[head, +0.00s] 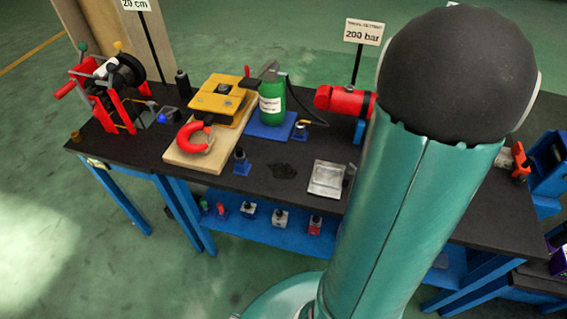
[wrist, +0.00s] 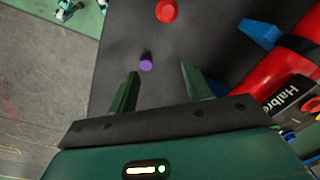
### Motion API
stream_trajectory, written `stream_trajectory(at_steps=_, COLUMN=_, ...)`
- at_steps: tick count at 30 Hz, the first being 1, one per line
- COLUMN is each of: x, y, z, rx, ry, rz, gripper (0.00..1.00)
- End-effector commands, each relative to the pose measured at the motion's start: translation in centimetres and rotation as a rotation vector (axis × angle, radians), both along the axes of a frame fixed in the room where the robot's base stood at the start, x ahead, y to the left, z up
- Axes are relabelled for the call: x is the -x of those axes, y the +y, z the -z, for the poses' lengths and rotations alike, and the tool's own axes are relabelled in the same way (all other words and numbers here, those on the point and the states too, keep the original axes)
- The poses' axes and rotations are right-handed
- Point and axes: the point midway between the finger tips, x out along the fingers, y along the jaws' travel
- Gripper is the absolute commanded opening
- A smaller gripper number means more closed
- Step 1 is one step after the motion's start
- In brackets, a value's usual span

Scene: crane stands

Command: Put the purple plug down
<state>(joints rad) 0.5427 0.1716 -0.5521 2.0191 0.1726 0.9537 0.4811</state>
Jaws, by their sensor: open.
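The purple plug (wrist: 146,62) shows in the wrist view on the dark bench top (wrist: 120,35), just beyond my fingertips. My gripper (wrist: 160,82) is open, with its two green fingers apart and nothing between them. The plug is clear of both fingers and lies nearer the left one. It looks upright, though its base is hard to make out. In the head view I cannot make out the plug or my gripper; my teal arm covers the right middle of that picture.
A red round piece (wrist: 166,11) stands beyond the plug. A large red cylinder (wrist: 295,75) and a blue block (wrist: 259,33) lie to the right in the wrist view. In the head view, the bench holds a red winch frame (head: 105,95), a yellow press (head: 217,101) and a green bottle (head: 271,103).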

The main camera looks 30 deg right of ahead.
Motion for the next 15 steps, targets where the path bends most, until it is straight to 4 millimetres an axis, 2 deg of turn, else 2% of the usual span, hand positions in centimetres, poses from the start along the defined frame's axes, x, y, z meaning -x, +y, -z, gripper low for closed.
stream_trajectory(at_steps=1, x=-1.9, y=2.4, z=-1.3, rx=0.009, ry=-0.035, rz=-0.093, gripper=0.5)
stream_trajectory(at_steps=3, x=-4.2, y=6.0, z=-2.8, rx=0.024, ry=-0.076, rz=-0.237, gripper=0.5)
stream_trajectory(at_steps=6, x=-6.6, y=11.6, z=-5.0, rx=0.055, ry=-0.132, rz=-0.452, gripper=0.5)
stream_trajectory(at_steps=10, x=-8.2, y=18.9, z=-7.6, rx=0.11, ry=-0.193, rz=-0.727, gripper=0.5)
stream_trajectory(at_steps=15, x=-7.8, y=27.9, z=-10.1, rx=0.213, ry=-0.259, rz=-1.086, gripper=0.5)
